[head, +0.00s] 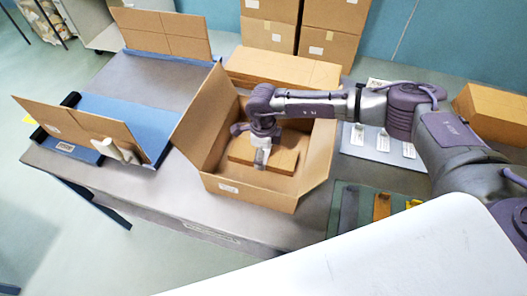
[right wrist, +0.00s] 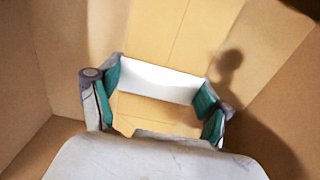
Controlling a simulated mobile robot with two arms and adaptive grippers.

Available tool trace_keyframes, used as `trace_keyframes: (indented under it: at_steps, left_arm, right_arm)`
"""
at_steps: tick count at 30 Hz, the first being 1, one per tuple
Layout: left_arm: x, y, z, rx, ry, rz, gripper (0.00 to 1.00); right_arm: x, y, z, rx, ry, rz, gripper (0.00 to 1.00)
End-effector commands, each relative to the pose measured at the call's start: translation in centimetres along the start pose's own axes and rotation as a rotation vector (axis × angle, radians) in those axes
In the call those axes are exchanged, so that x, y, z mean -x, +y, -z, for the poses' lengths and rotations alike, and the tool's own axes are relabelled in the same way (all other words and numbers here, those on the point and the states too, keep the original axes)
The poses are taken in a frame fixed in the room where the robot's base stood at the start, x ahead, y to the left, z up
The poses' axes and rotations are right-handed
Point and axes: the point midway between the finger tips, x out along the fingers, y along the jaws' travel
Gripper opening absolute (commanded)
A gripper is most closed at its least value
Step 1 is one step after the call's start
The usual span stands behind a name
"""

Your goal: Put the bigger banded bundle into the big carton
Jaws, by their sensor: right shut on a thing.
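The big carton (head: 190,125) stands open on the table, its flaps spread. A flat brown bundle (head: 282,158) with a white band (right wrist: 155,82) is inside its walls. My right gripper (head: 261,158) reaches down into the carton from above and is shut on this bundle. In the right wrist view its green-padded fingers (right wrist: 160,100) sit on either side of the white band. I cannot tell whether the bundle rests on the carton floor. My left gripper is not in view. No other banded bundle can be made out for comparing size.
A blue tray (head: 100,108) with open cardboard and white rolls (head: 112,150) is on the left. Closed boxes (head: 268,35) stand behind the carton. A grey sheet with white labels (head: 370,150) and a green mat (head: 345,217) with tools lie to the right.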

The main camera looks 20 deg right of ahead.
Motion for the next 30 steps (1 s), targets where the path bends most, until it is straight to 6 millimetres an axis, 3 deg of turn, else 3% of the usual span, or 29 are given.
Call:
trace_keyframes:
  at_steps: [5,6,10,23,26,30]
  left_arm:
    - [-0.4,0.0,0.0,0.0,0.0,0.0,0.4]
    - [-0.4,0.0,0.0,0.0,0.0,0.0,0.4]
    - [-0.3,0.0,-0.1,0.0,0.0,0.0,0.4]
    - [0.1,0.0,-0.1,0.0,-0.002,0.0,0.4]
    - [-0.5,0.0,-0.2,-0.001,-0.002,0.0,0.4]
    - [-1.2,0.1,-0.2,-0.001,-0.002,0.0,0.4]
  right_arm:
    - [-0.3,0.0,0.0,0.0,0.0,0.0,0.35]
    - [-0.4,0.0,0.0,0.0,0.0,0.0,0.79]
    - [-0.3,0.0,0.0,0.0,0.0,-0.001,1.0]
    - [0.3,0.0,0.0,0.0,0.0,0.0,1.0]
    - [1.5,-0.1,0.0,0.0,-0.002,0.0,1.0]
    - [4.4,-0.1,-0.1,0.002,-0.004,0.002,1.0]
